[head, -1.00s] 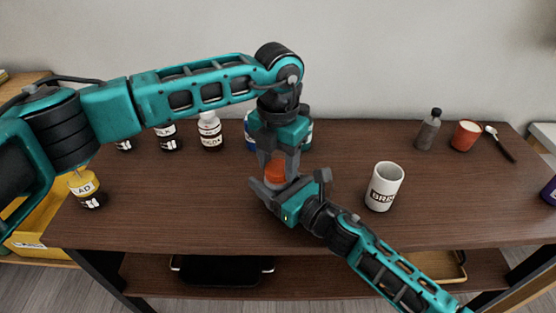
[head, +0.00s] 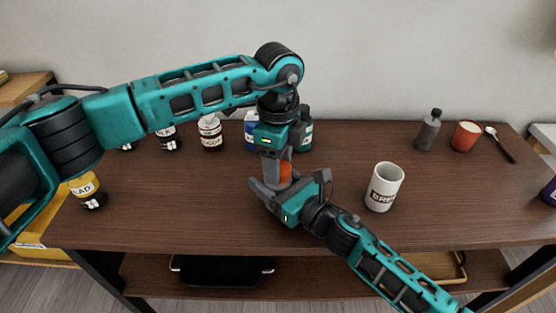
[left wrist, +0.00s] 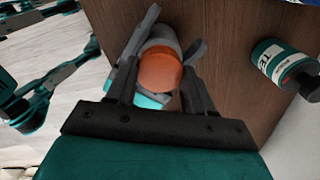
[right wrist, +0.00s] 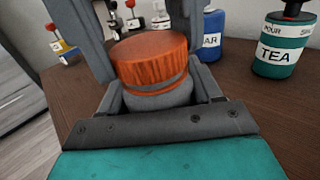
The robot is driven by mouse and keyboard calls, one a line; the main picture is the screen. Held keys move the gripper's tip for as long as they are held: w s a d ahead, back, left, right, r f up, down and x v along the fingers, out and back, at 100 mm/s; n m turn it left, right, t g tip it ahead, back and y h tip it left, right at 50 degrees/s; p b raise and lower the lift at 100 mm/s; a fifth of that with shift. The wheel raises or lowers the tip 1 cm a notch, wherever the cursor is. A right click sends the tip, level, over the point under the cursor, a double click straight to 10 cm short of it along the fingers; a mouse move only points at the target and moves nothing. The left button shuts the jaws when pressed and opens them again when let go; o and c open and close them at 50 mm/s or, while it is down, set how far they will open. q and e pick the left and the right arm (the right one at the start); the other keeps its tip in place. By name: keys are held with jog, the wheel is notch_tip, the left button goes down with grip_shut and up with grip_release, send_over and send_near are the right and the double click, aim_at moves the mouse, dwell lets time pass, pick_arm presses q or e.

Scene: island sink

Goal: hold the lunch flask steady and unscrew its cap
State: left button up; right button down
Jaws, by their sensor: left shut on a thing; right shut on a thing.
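The lunch flask stands between my two grippers near the middle of the brown table. Its orange cap (head: 285,172) shows in the head view, and the cap (right wrist: 153,60) is large in the right wrist view, above the grey flask body (right wrist: 160,98). My left gripper (head: 277,170) comes down from above and is shut on the cap, with a finger on each side of it (left wrist: 160,70). My right gripper (head: 272,188) comes in from the front right and is shut on the flask body below the cap. Most of the body is hidden by the fingers.
A white mug (head: 384,187) stands right of the flask. A teal tea canister (head: 304,134) and a blue one (head: 251,130) stand behind. A grey bottle (head: 428,131), orange cup (head: 465,136) and spoon (head: 501,145) are back right. A yellow bottle (head: 87,190) is at left.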

pick_arm(q)
jog(key=shift+r, duration=0.15)
dwell(0.6)
jog(key=shift+r, duration=1)
jog(key=shift+r, duration=2)
pick_arm(e)
jog(key=shift+c, duration=0.7)
grip_release()
